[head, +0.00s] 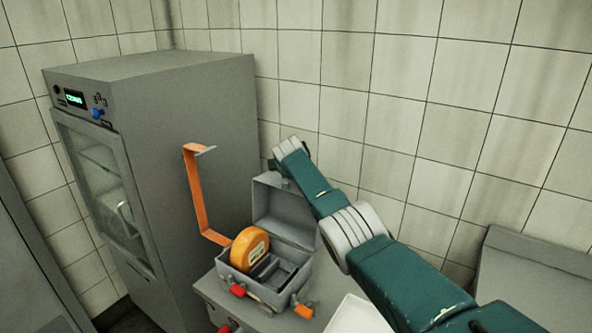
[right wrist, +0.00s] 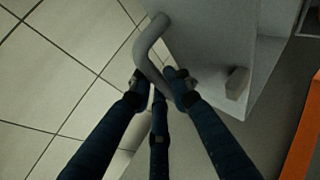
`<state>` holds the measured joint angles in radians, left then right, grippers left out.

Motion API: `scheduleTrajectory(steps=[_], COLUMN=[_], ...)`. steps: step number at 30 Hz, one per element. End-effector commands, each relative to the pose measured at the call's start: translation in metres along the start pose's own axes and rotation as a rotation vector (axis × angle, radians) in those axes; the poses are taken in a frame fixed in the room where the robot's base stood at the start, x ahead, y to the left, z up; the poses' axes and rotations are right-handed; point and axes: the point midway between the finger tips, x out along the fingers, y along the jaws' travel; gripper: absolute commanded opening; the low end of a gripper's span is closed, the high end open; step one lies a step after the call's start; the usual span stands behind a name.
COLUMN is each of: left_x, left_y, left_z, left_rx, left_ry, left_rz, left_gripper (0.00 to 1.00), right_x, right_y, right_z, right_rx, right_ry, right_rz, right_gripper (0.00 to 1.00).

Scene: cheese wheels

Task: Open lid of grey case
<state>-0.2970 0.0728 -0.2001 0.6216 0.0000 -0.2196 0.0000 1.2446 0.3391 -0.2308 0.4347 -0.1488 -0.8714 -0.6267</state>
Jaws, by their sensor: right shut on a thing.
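The grey case (head: 262,292) stands on a grey surface with its lid (head: 285,215) raised upright at the back. An orange cheese wheel (head: 249,250) stands on edge in the case's left part. The compartments on the right look empty. My right arm reaches over from the right to the top of the lid, and its fingers are mostly hidden in the head view. In the right wrist view my right gripper (right wrist: 159,82) is shut on the lid's grey bent handle (right wrist: 149,45), beside the lid's face (right wrist: 215,45). My left gripper is not in view.
A grey cabinet (head: 200,140) with a glass door stands left of the case. An orange bent strip (head: 194,190) rises between them. Tiled walls close the back. A white tray (head: 357,316) lies right of the case, and a grey unit (head: 540,270) stands further right.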

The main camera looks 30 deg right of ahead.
Motion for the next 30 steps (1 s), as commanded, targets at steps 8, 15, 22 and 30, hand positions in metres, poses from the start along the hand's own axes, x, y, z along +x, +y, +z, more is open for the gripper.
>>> scheduleTrajectory(steps=[8, 15, 22, 30], left_x=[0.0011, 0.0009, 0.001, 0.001], left_y=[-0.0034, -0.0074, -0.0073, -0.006], left_z=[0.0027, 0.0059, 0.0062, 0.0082], left_rx=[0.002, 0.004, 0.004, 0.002], left_ry=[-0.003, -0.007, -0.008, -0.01], left_rz=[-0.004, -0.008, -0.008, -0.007], left_gripper=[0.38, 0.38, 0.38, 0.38], right_x=[0.0032, 0.0035, 0.0037, 0.0025], right_y=[-0.0064, -0.0073, -0.0079, -0.0071], right_z=[0.0015, 0.0021, 0.0023, 0.0014], right_rx=[-0.004, -0.005, -0.004, -0.002], right_ry=[-0.002, -0.004, -0.004, -0.002], right_rz=[-0.004, -0.005, -0.007, -0.006], right_gripper=[0.0, 0.0, 0.26, 0.26])
